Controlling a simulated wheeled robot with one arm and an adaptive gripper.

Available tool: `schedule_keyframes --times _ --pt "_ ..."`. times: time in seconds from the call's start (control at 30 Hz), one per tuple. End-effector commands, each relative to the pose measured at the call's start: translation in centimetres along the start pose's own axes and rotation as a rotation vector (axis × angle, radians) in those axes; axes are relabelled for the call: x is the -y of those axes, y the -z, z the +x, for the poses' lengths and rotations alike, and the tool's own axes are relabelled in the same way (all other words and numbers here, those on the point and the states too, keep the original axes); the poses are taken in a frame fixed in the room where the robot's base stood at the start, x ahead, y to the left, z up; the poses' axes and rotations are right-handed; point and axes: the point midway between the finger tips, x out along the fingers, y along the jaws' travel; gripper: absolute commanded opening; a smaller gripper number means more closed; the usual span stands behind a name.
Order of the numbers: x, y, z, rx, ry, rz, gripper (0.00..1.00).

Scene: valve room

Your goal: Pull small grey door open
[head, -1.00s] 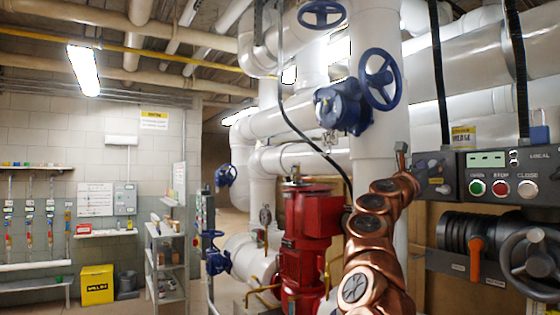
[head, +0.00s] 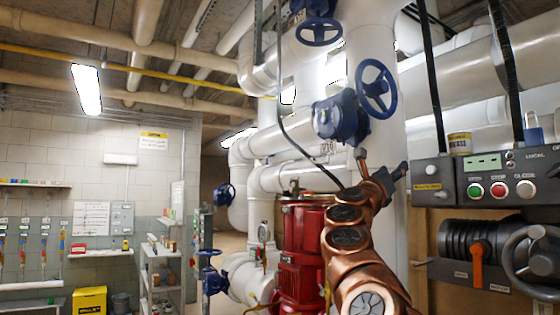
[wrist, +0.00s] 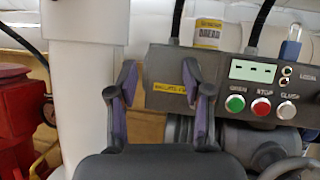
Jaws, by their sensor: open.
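A small grey box with a flat front (head: 122,217) hangs on the far left wall in the head view, beside a white chart. It looks shut, but I cannot tell for certain that it is the small grey door. My gripper (head: 382,165) is far to the right of it, in front of the white pipes and left of the control panel. In the wrist view my gripper (wrist: 160,75) is open and empty, its two dark fingers apart. The grey box is not in the wrist view.
The control panel (head: 488,178) with buttons and a handwheel (head: 532,262) is close on the right. A red pump (head: 302,255) and blue valve wheels (head: 375,88) stand ahead. A shelf rack (head: 160,270) and yellow bin (head: 89,299) are at the left wall.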

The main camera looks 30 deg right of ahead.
Motion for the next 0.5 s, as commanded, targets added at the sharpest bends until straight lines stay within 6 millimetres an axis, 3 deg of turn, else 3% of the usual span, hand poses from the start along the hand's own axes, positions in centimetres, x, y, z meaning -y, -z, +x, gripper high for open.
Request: schedule_keyframes --times 0.5 --pt "-6.7 -6.8 -3.9 0.173 -0.249 -0.148 0.50"
